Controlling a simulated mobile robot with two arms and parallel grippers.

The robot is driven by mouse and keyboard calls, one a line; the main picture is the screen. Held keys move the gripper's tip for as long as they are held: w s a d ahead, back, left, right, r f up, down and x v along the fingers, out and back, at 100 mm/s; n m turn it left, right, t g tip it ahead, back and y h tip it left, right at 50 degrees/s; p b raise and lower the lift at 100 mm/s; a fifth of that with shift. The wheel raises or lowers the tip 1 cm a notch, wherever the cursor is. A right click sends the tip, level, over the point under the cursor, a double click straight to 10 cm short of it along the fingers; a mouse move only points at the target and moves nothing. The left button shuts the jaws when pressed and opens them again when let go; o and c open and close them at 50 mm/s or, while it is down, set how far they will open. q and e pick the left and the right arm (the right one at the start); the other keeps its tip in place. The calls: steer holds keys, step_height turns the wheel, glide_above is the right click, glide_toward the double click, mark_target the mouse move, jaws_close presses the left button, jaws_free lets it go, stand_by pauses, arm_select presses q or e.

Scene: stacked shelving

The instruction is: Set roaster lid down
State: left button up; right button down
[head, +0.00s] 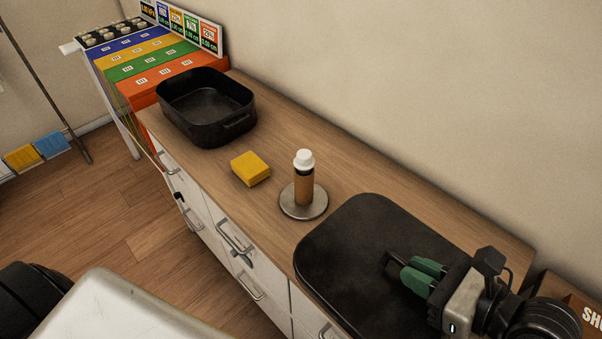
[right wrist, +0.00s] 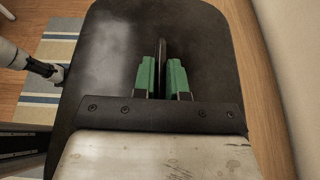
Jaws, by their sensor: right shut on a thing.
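The roaster lid (head: 345,240) is a wide, dark, rounded rectangular plate over the near right end of the wooden counter. My right gripper (head: 402,268) has its green fingers shut on the upright handle of the lid. In the right wrist view the lid (right wrist: 215,45) lies broad and roughly level beyond the fingers (right wrist: 162,80), which pinch the thin dark handle from both sides. I cannot tell whether the lid touches the counter. The black roaster pan (head: 195,128) stands open and empty at the far left of the counter. My left gripper is not in view.
A wooden cylinder with a white top (head: 304,180) stands on a round metal plate (head: 287,208) close beside the lid. A yellow block (head: 250,168) lies between it and the pan. A wall runs behind the counter (head: 340,177); the front edge drops to drawers with handles (head: 233,238).

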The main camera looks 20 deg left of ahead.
mark_target(434, 244)
steer(key=shift+f, duration=0.1)
steer(key=w+d+f, duration=0.1)
steer(key=w+f, duration=0.1)
steer(key=w, duration=0.1)
steer(key=w+d+f+b, duration=0.1)
steer(key=w+f, duration=0.1)
steer(key=w, duration=0.2)
steer(key=w+d+f, duration=0.1)
steer(key=w+f, duration=0.2)
steer(key=w, duration=0.1)
steer(key=shift+d, duration=0.2)
steer(key=shift+f+b, duration=0.4)
steer(key=shift+f, duration=1.55)
steer(key=c, duration=1.6)
jaws_free()
steer(key=shift+f, duration=0.2)
steer(key=o, duration=0.4)
steer(key=shift+o, duration=0.2)
